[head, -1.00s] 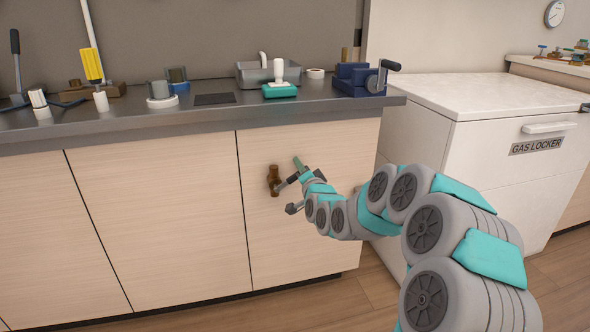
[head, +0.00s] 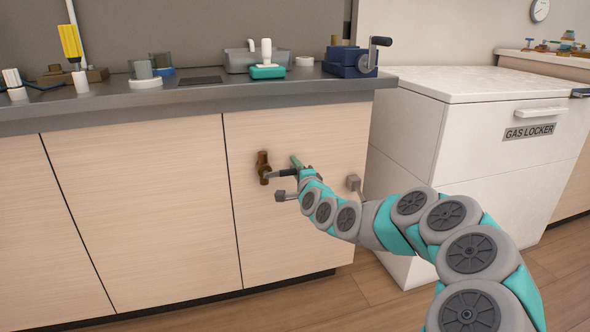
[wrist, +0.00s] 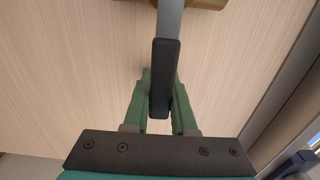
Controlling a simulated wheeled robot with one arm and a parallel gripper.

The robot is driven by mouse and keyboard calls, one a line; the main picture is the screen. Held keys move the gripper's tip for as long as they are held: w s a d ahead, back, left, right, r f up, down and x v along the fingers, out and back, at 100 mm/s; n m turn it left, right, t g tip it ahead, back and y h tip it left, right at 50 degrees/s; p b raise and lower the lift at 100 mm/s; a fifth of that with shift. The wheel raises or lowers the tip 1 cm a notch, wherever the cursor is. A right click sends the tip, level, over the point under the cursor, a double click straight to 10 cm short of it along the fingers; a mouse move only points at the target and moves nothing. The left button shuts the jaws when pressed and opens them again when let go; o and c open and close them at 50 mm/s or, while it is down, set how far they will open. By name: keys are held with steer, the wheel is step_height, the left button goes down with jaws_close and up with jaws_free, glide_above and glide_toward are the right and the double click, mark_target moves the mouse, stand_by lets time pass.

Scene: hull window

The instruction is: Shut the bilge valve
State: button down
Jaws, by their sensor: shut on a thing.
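The bilge valve is a brass body (head: 263,168) standing upright on the pale cabinet front. Its lever (head: 281,174) sticks out to the right, close to level in the head view. In the wrist view the lever is a grey bar with a black grip (wrist: 161,85), running up to the brass body (wrist: 185,4) at the top edge. My gripper (head: 296,166) is shut on the black grip, with a green finger on each side of it in the wrist view. The far finger and part of the lever's end are hidden in the head view.
The dark countertop (head: 200,100) overhangs above, holding a blue vise (head: 350,62), a teal-based tool (head: 267,70) and a grey tray (head: 238,60). The white gas locker (head: 480,130) stands right. A small grey block (head: 353,183) shows behind my arm. Floor is clear in front.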

steer(key=shift+f, duration=0.1)
steer(key=c, duration=0.7)
jaws_free()
steer(key=shift+v, duration=3.9)
steer(key=shift+a, duration=0.1)
